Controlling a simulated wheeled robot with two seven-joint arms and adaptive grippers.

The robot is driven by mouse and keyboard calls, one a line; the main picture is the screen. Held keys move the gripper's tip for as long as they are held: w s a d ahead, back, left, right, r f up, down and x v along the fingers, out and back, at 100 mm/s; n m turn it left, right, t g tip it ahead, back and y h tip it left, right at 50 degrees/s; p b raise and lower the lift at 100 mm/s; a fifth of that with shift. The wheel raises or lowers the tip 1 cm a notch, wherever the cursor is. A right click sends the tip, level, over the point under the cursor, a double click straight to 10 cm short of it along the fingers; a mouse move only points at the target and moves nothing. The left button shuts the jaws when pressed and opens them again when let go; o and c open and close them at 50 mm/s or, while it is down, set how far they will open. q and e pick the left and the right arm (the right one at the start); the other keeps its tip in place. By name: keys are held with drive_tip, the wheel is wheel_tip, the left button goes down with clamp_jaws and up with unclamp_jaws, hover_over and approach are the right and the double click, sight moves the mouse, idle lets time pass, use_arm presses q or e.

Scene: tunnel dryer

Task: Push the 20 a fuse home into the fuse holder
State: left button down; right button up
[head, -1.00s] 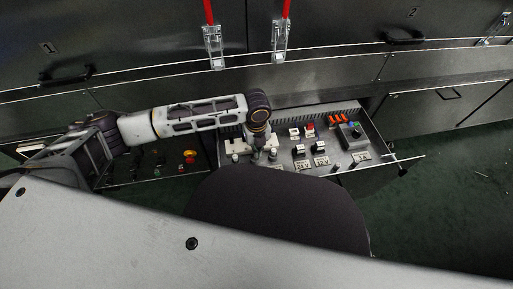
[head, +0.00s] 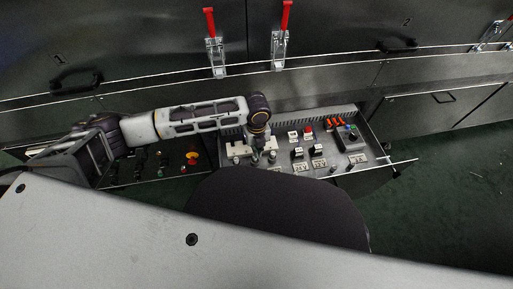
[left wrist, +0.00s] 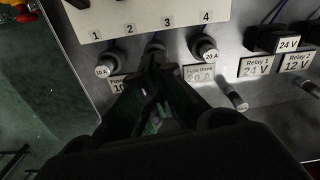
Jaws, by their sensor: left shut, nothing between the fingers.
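The 20 A fuse (left wrist: 206,50) is a dark round-capped plug marked 20 A, standing in its holder at the right of a row of three, below a pale plate numbered 1 to 4. A worn label (left wrist: 200,76) reading Fuse three, 20 A lies below it. How deep the fuse sits I cannot tell. My left gripper (left wrist: 156,58) is shut and empty, its tips at the middle fuse position, left of the 20 A fuse, and they partly hide that position. The 10 A fuse (left wrist: 106,64) stands left of my fingers. In the head view my left gripper (head: 256,158) is over the open drawer panel.
Relay blocks (left wrist: 272,41) are farther right.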

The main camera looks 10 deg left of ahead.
use_arm(q)
drive_tip(key=shift+r+p, duration=0.35)
drive_tip(key=shift+p, duration=0.05)
wheel_tip(320, 180, up, 12)
idle(1.0)
drive_tip(key=shift+a+f, duration=0.1)
drive_tip(key=shift+a, duration=0.05)
idle(0.5)
